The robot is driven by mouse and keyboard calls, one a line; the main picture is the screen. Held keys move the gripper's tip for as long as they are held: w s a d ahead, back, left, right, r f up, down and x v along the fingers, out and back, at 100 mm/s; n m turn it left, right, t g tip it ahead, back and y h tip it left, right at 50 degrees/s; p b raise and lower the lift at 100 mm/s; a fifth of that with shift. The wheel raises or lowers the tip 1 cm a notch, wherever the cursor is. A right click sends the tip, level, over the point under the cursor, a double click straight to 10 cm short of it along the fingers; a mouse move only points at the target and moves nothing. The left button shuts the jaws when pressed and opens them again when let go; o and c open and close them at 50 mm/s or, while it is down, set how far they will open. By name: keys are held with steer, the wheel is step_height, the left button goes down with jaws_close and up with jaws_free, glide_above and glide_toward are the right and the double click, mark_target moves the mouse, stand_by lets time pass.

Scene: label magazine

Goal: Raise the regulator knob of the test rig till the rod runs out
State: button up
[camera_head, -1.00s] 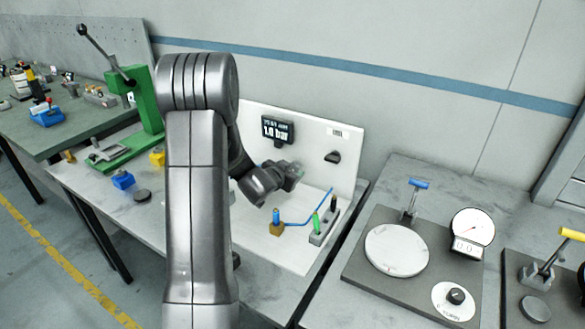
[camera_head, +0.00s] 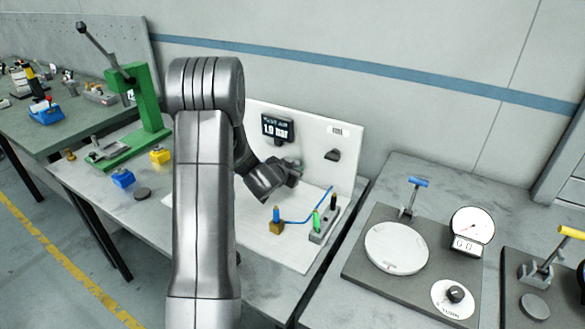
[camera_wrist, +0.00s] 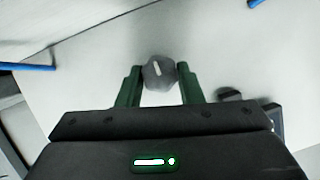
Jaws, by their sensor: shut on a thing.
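The test rig is a white base and upright back panel (camera_head: 349,143), with a display (camera_head: 277,128) that reads 1.0 bar. The regulator knob (camera_wrist: 158,73), round and grey with a pale pointer line, sits between the green fingers of my gripper (camera_wrist: 160,82) in the wrist view. My gripper is shut on it. In the head view my gripper (camera_head: 290,170) is at the panel below the display, and the knob is mostly hidden there. A grey block (camera_head: 322,234) with a green and a black part stands at the base's right. I cannot make out the rod for certain.
A brass block (camera_head: 277,227) with a blue top joins a blue tube (camera_head: 300,222) on the base. A black part (camera_head: 332,155) sticks out of the panel to the right. A green lever press (camera_head: 145,105) stands left; a dial gauge (camera_head: 472,226) stands right.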

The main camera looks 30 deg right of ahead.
steer(key=shift+f+m+t+b, duration=0.3)
steer(key=shift+b, duration=0.75)
steer(key=b, duration=0.3)
steer(key=shift+m, duration=0.4)
steer(key=shift+s+r+m+t+b, duration=0.15)
steer(key=shift+m+t+b, duration=0.25)
steer(key=shift+b, duration=0.85)
steer(key=shift+r, duration=0.1)
steer(key=o, duration=1)
steer(key=shift+c, duration=0.2)
steer(key=v, duration=1.3)
steer(key=shift+s+a+r, duration=0.15)
steer(key=shift+s+r, duration=0.1)
steer(key=shift+r, duration=0.05)
